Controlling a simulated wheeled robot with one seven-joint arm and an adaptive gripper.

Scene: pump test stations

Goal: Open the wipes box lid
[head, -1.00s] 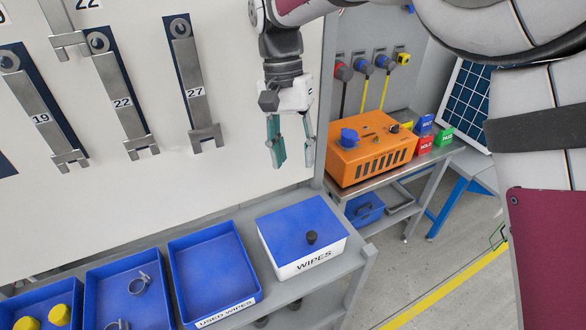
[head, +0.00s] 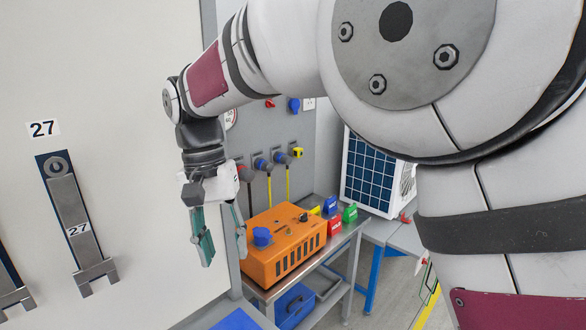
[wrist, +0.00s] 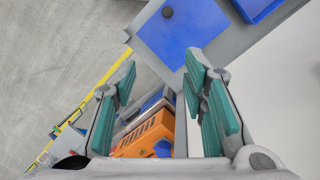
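The wipes box's blue lid (wrist: 180,32) with its dark round knob (wrist: 167,12) shows at the top of the wrist view. The lid looks shut. In the head view only a blue corner of the lid (head: 237,320) shows at the bottom edge; the rest is out of frame. My gripper (head: 222,255) hangs with its green-padded fingers pointing down, in front of the wall panel and left of the orange pump unit. In the wrist view my gripper (wrist: 160,80) has its fingers wide apart with nothing between them. It is apart from the box.
The orange pump unit (head: 284,250) stands on a metal bench right of my gripper, with small red, blue and green boxes (head: 333,226) behind. A blue tray (wrist: 254,8) lies beside the wipes box. The panel with hanging wrench 27 (head: 75,225) fills the left.

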